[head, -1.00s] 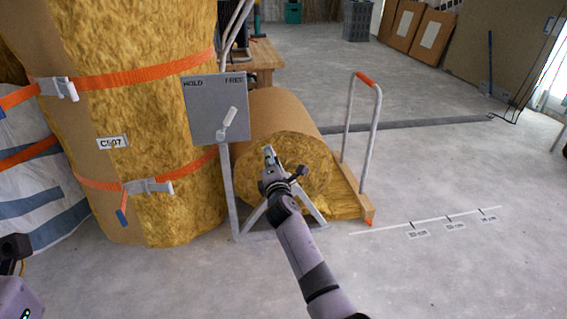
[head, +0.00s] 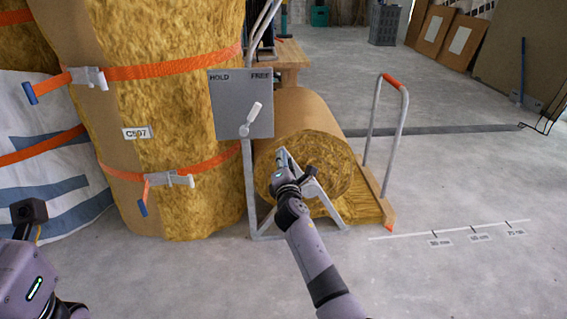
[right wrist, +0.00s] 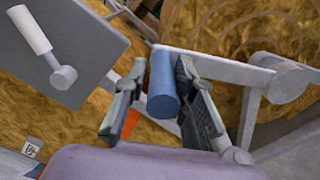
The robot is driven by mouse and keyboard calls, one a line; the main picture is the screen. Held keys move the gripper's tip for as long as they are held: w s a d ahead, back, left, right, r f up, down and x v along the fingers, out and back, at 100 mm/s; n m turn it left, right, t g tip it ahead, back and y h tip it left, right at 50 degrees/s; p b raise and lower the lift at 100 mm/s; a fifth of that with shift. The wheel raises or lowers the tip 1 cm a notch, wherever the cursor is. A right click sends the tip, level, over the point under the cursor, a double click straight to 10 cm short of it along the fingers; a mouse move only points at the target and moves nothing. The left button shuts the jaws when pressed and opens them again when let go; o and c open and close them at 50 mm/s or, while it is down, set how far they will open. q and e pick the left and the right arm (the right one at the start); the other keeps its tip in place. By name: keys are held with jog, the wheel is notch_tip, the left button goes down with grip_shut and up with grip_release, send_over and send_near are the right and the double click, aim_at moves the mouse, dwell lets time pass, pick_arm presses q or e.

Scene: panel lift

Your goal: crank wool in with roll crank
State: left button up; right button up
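The wool roll (head: 305,165) sits in a metal stand (head: 249,190), its round yellow end facing me. The crank's blue handle (right wrist: 163,85) shows in the right wrist view, with its grey arm (right wrist: 215,68) running right to a round hub (right wrist: 285,80). My right gripper (right wrist: 160,105) is open with the handle between its fingers. The handle is close to the right finger, with a gap at the left one. In the head view my right gripper (head: 284,165) is in front of the roll's end and hides the handle. My left arm shows at the lower left; its fingers are not visible.
The HOLD/FREE plate (head: 240,90) has its white lever (head: 252,118) tilted toward FREE. A wooden bar with a hoop handle (head: 402,125) lies right of the roll. A marked floor scale (head: 450,230) lies farther right. Strapped wool (head: 190,110) stands left.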

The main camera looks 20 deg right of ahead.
jog(key=shift+o, duration=1.5)
jog(key=shift+f, duration=0.15)
jog(key=v, duration=1.2)
